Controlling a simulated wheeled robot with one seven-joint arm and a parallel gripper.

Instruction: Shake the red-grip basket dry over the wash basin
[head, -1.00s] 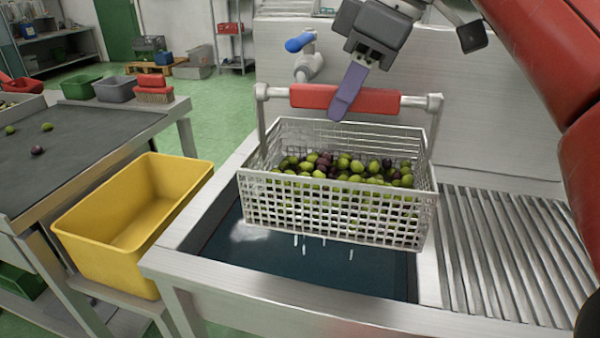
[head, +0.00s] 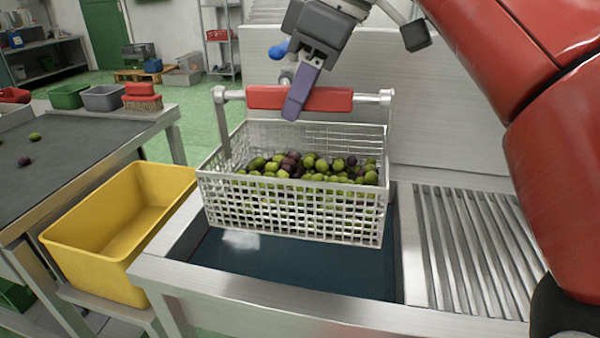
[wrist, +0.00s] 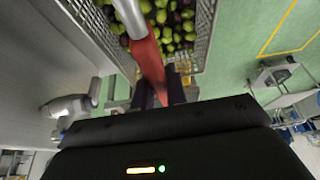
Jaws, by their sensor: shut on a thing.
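The red-grip basket (head: 290,207) is a white mesh basket holding green and dark olives (head: 300,168). It hangs above the wash basin (head: 290,268), roughly level, with dark water below it. My gripper (head: 296,108) is shut on the basket's red grip (head: 335,99); a purple finger shows across the bar. In the wrist view the red grip (wrist: 148,60) runs into my gripper (wrist: 160,92), with olives and mesh beyond it. No drips are visible under the basket now.
A ribbed metal drainboard (head: 475,245) lies right of the basin. A blue-handled tap (head: 279,49) is behind the basket.

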